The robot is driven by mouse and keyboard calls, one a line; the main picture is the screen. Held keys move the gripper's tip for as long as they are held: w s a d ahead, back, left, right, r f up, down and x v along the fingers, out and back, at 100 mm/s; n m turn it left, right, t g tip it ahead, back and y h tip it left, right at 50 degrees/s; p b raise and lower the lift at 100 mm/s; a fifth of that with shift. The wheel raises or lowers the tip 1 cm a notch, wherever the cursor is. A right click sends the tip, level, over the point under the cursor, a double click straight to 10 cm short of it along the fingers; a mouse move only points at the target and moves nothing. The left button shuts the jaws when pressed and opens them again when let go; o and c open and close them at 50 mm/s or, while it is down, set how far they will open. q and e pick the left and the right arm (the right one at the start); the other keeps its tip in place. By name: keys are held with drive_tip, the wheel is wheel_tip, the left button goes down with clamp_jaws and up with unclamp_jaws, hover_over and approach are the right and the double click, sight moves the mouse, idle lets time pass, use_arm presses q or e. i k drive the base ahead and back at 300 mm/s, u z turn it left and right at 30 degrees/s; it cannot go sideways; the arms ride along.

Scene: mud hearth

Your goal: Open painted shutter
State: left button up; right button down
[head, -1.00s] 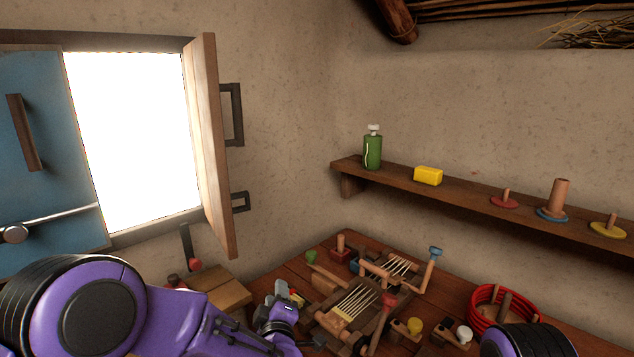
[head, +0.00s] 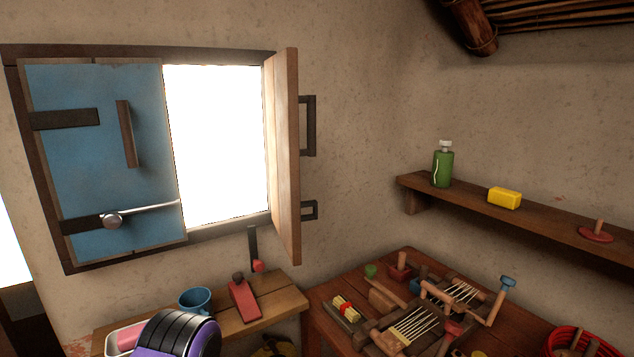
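The window has two shutter leaves. The left leaf is a blue painted shutter (head: 85,150), lying flat across the left part of the opening. It bears an upright wooden handle (head: 126,134) and a metal latch rod with a round knob (head: 112,220). The right leaf (head: 286,155) stands swung out into the room, seen nearly edge-on, with dark brackets (head: 309,125) on its right side. Bright light fills the gap between the leaves. A purple and black part of my arm shows at the bottom left, apart from both leaves. Neither gripper is visible.
A wooden bench (head: 278,303) below the window holds a blue cup (head: 195,300) and a red-sided block (head: 243,300). A cluttered table (head: 320,292) stands to the right. A wall shelf (head: 480,207) holds a green bottle (head: 443,166) and a yellow block (head: 504,198).

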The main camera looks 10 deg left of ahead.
sight(102, 132)
drive_tip(key=z, duration=0.95)
drive_tip(key=k, duration=0.95)
drive_tip(key=u, duration=1.3)
drive_tip(key=i, duration=0.6)
drive_tip(key=u, duration=0.05)
